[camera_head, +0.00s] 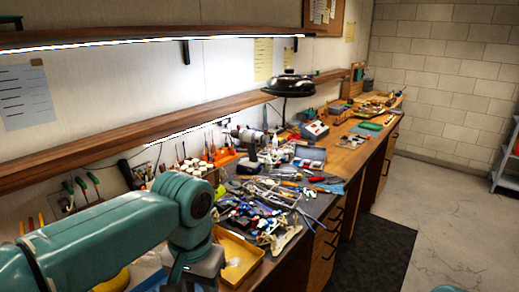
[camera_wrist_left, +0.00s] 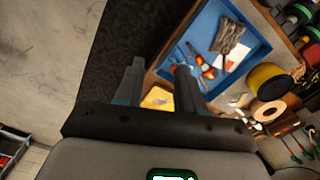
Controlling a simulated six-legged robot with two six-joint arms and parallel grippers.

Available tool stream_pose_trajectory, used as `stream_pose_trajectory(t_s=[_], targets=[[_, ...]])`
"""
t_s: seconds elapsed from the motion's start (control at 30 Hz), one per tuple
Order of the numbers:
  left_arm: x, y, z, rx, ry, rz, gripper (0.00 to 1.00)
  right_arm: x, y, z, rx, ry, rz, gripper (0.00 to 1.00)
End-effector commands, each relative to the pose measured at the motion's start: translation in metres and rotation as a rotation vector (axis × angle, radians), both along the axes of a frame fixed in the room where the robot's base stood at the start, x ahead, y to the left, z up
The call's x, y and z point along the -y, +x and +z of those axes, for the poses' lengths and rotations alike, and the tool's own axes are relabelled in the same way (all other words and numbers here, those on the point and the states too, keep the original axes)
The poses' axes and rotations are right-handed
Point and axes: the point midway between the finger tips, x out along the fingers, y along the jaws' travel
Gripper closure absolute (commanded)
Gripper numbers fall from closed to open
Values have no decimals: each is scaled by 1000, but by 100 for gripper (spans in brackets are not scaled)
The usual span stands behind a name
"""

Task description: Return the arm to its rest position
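My left arm (camera_head: 100,235) comes in from the left in the head view, bent at a joint above the near end of the workbench. Its gripper is hidden in the head view behind the arm or below the frame. In the left wrist view the left gripper (camera_wrist_left: 158,66) shows two dark fingers standing apart with nothing held between them. A yellow tray (camera_wrist_left: 157,98) shows beyond, in the gap between the fingers. My right gripper is not in view.
A wooden workbench (camera_head: 325,238) runs along the wall, crowded with tools and parts. A yellow tray (camera_head: 238,262) lies close beside my arm. A blue tray (camera_wrist_left: 205,25) with tools shows in the wrist view.

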Motion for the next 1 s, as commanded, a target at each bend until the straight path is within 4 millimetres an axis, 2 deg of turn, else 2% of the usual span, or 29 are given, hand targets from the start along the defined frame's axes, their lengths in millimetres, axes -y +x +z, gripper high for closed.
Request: stream_pose_trajectory(t_s=[0.17,0.47,0.67,0.77,0.8,0.9,1.0], targets=[[-1,3,-4,-3,-1,0,62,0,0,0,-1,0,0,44],[8,17,-93,-32,-80,0,62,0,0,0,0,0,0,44],[11,10,-173,-55,-161,32,62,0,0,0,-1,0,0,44],[11,-5,-227,-71,-216,74,62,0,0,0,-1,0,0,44],[10,-16,-252,-78,-240,97,62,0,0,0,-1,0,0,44],[7,-48,-307,-82,-299,178,62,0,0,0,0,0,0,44],[2,-82,-346,-76,-335,261,62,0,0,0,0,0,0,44]])
